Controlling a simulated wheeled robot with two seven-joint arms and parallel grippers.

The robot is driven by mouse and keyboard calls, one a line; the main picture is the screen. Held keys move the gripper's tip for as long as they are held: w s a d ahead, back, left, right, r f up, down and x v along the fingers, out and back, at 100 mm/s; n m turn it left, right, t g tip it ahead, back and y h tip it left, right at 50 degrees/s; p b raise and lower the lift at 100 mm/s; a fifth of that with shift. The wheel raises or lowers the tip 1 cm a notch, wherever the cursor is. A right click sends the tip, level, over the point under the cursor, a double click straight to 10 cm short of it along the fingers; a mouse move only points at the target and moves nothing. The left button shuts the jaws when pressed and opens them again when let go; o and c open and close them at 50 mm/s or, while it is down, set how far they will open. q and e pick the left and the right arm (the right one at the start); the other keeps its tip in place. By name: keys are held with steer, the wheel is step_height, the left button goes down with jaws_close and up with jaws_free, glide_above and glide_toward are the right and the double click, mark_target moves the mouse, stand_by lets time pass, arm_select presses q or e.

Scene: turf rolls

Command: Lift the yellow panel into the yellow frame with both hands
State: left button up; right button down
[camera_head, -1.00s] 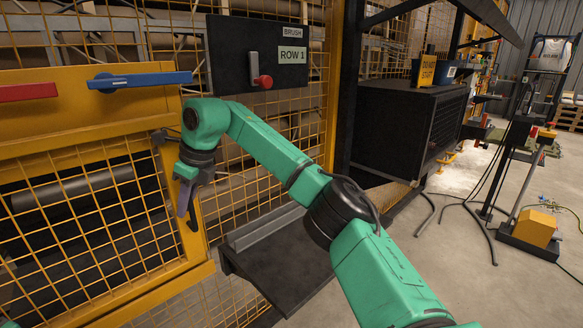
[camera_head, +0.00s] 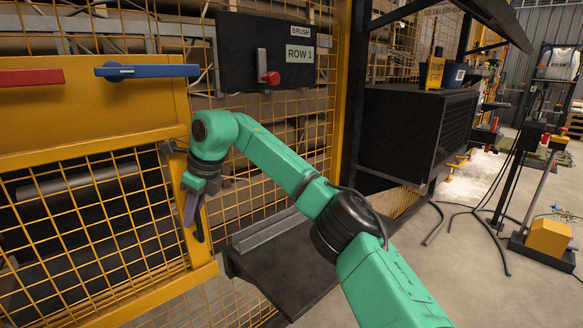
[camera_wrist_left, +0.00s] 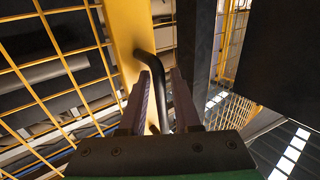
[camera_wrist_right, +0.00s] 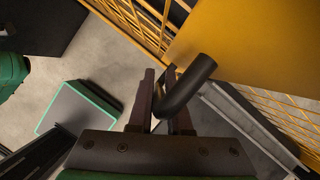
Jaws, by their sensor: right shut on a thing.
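The yellow panel, a mesh guard with a yellow border (camera_head: 205,278), stands at the left of the head view, its left part out of view. The yellow frame (camera_head: 95,105) shows as a wide beam above it, with red and blue levers. My right gripper (camera_head: 195,215) is shut on the black handle (camera_head: 199,228) at the panel's right edge. In the right wrist view the handle (camera_wrist_right: 190,85) lies between the fingers. My left gripper (camera_wrist_left: 160,95) shows only in its wrist view. Its fingers are apart on either side of a black handle (camera_wrist_left: 155,62) on a yellow bar; contact is unclear.
A black switch board (camera_head: 235,65) with a red knob and a ROW 1 sign hangs behind my right arm. A dark ledge (camera_head: 285,265) juts out below the arm. A black cabinet (camera_head: 400,135) stands right of the post. Cables lie on the floor at right.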

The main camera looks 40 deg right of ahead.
arm_select(q)
steer(key=shift+o, duration=0.7)
arm_select(e)
steer(key=shift+r, duration=0.15)
arm_select(q)
steer(key=shift+f, duration=0.1)
arm_select(e)
steer(key=shift+s+f, duration=0.1)
steer(key=shift+f, duration=0.2)
steer(key=c, duration=0.8)
jaws_free()
arm_select(q)
steer(key=s+d+r+p, duration=0.3)
steer(key=s+d, duration=0.3)
steer(key=s, duration=0.4)
steer(key=shift+d+r, duration=0.35)
steer(key=shift+r, duration=0.1)
arm_select(e)
steer(key=shift+o, duration=0.2)
steer(key=v, duration=1.4)
steer(key=shift+s+r, duration=0.15)
steer(key=shift+r, duration=0.1)
steer(key=shift+f, duration=0.1)
